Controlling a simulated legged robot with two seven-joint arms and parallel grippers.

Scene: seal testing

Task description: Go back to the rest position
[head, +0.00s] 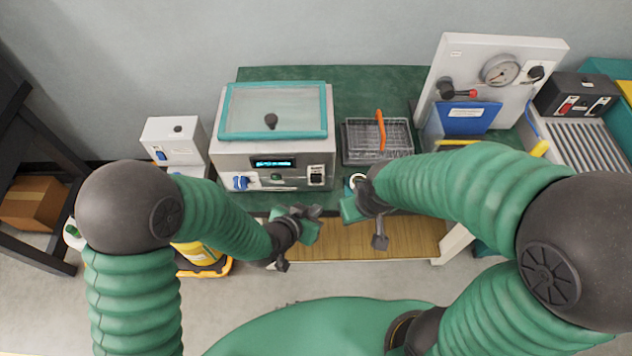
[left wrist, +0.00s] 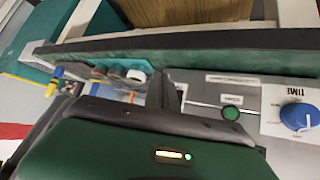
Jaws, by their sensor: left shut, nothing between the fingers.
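My left gripper (head: 308,222) is in front of the lower right corner of the steel bath (head: 228,165), near the bench's front edge. It is shut and empty. In the left wrist view, its green housing fills the bottom, and the bath's panel with a blue TIME knob (left wrist: 300,115) and a green button (left wrist: 231,112) shows at right. My right gripper (head: 352,207) is just right of it, in front of the wire basket (head: 350,152). Its jaws are too small and partly hidden to tell open or shut.
The basket with an orange handle (head: 381,130) sits right of the bath. A white gauge panel (head: 450,60) and a blue binder (head: 468,117) stand at right. A small white box (head: 172,138) stands left of the bath. A dark shelf with a cardboard box (head: 35,202) is at far left.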

